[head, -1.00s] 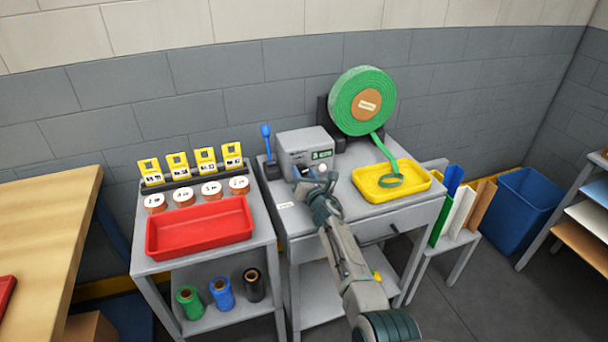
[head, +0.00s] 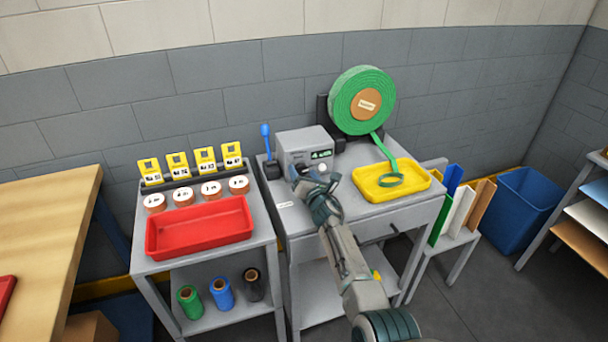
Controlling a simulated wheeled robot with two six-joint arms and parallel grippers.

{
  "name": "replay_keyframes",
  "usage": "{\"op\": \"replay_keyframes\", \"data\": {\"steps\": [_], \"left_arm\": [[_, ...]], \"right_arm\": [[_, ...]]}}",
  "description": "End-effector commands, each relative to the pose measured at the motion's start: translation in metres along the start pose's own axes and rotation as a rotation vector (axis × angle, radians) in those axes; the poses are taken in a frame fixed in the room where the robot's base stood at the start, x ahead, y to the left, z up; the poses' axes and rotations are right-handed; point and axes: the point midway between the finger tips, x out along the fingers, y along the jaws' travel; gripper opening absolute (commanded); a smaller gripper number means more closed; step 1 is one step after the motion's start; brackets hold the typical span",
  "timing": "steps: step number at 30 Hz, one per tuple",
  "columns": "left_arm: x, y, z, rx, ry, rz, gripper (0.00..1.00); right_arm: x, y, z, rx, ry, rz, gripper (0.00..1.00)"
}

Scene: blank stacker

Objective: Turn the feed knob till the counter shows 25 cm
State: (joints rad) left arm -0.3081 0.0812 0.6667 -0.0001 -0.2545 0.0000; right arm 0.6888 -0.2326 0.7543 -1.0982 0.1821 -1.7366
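The grey feed machine (head: 296,146) stands on the grey table by the wall. Its counter (head: 321,154) is a small dark display with green digits, too small to read. My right gripper (head: 303,174) is at the machine's front, just below the counter. The feed knob is hidden or cannot be told apart from the gripper. Whether the fingers are open or shut on it does not show. A green strip (head: 383,147) runs from the big green roll (head: 361,101) down into the yellow tray (head: 427,180), where it lies in a loop. My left gripper is out of view.
A red tray (head: 200,240), several labelled discs and yellow cards sit on the left cart. Spools stand on its lower shelf. A blue brush-like tool (head: 265,135) stands left of the machine. Coloured boards (head: 460,210) and a blue bin (head: 525,205) are at right.

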Motion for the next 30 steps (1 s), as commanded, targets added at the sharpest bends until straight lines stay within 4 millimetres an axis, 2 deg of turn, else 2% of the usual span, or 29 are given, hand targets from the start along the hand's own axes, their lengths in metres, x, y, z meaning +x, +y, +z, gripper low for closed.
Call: {"op": "replay_keyframes", "data": {"steps": [6,11,19,24,30], "left_arm": [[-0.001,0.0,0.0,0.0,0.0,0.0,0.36],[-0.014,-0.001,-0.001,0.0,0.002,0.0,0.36],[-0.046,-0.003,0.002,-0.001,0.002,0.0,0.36],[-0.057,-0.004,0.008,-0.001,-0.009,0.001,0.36],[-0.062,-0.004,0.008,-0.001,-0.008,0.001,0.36]], "right_arm": [[-0.001,0.001,0.001,0.0,-0.001,0.0,0.65],[-0.012,0.002,0.003,0.0,0.0,-0.001,0.65],[-0.057,0.002,0.005,-0.001,0.001,-0.002,0.65],[-0.085,0.002,0.003,-0.001,0.0,-0.001,0.65],[-0.104,0.001,0.001,-0.001,0.0,0.0,0.65]]}}
